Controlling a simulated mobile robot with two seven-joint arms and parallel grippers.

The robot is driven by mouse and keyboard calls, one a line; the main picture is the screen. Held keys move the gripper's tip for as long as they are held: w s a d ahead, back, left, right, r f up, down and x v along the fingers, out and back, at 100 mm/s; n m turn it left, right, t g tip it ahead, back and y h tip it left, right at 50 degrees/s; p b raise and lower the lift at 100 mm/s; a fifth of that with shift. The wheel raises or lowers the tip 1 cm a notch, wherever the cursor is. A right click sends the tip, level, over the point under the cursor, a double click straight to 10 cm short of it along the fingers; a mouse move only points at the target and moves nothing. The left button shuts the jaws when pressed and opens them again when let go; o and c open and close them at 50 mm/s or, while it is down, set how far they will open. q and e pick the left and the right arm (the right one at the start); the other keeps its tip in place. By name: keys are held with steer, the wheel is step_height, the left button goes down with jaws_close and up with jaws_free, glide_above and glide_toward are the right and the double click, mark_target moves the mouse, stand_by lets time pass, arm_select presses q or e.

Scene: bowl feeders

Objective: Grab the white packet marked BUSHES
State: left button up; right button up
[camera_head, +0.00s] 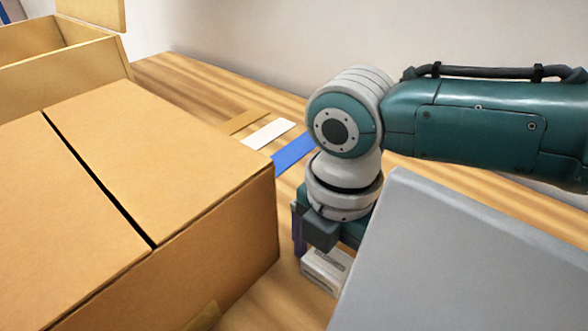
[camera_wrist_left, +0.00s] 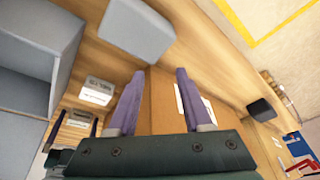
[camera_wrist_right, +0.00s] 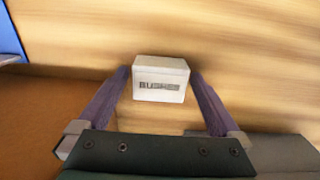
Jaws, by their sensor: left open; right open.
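The white packet marked BUSHES (camera_wrist_right: 160,80) stands on the wooden table in the right wrist view, its lettering facing me. In the head view it shows partly (camera_head: 325,270), below my right gripper (camera_head: 318,248) and between the cardboard box and the grey surface. In the right wrist view my right gripper (camera_wrist_right: 160,74) is open, its purple fingers on either side of the packet; I cannot tell whether they touch it. My left gripper (camera_wrist_left: 160,74) is open, with nothing seen between its fingers; it is not in the head view.
A large closed cardboard box (camera_head: 210,150) stands left of the right gripper. A grey panel (camera_head: 470,260) rises close on its right. A blue strip (camera_head: 292,153) and a white strip (camera_head: 268,134) lie behind. A labelled whitish packet (camera_wrist_left: 97,91) shows in the left wrist view.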

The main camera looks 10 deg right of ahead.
steer(key=shift+c, duration=0.4)
steer(key=c, duration=1.4)
steer(key=shift+r, duration=0.1)
